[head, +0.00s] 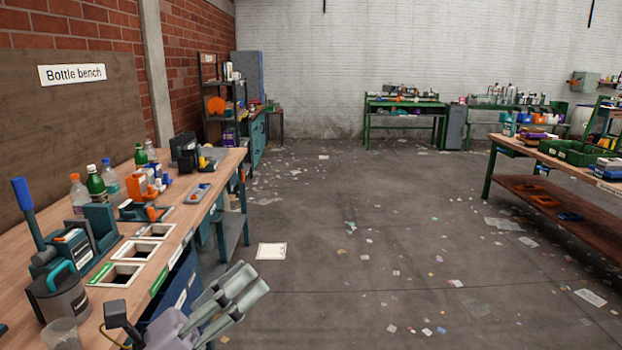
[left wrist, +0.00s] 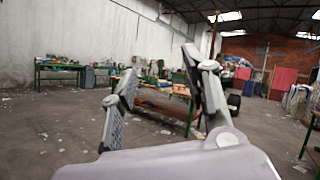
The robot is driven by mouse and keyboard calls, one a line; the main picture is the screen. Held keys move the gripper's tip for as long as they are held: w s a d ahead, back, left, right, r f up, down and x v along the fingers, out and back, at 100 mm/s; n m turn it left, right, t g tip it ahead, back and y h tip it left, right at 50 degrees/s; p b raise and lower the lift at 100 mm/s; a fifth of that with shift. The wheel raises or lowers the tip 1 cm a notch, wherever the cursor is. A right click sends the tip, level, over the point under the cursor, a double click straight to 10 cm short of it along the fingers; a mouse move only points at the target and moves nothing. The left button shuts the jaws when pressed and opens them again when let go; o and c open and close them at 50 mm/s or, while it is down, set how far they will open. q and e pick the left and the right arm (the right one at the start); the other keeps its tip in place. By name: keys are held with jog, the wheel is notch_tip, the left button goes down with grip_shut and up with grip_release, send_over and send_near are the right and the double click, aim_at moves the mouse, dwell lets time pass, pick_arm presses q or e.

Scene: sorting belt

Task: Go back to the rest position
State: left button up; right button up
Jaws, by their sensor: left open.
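My left gripper (head: 250,288) shows at the bottom of the head view, in front of the bottle bench's right edge and over the floor side. Its fingers point up and to the right. In the left wrist view my left gripper (left wrist: 160,75) has its two fingers spread apart with nothing between them. Only the room shows behind the gap. My right gripper is not in either view.
The bottle bench (head: 195,215) on the left carries bottles, a blue-handled press (head: 28,205), a jug (head: 62,298) and square openings. A wooden table (head: 560,152) stands at right. The littered floor (head: 380,230) between them is open.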

pick_arm(q)
jog(key=w+a+f+n+t+y, duration=0.1)
jog(key=a+f+n+y, duration=0.5)
jog(key=f+n+y, duration=0.6)
jog(key=a+f+n+y, duration=0.6)
jog(key=f+n, duration=0.2)
jog(key=n, duration=0.9)
jog(key=s+d+f+n+g, duration=0.2)
jog(key=s+f+n+g, duration=0.95)
jog(key=s+f, duration=0.95)
notch_tip(320, 180, down, 22)
jog(key=s+g+p, duration=0.1)
jog(key=s+g, duration=0.1)
jog(key=s+a+f+p, duration=0.1)
jog(key=s+a+f, duration=0.2)
jog(key=s+f, duration=1.2)
jog(key=shift+s+a+f+m+g+p, duration=0.15)
jog(key=shift+s+f+m+g+p, duration=0.25)
jog(key=shift+s, duration=0.6)
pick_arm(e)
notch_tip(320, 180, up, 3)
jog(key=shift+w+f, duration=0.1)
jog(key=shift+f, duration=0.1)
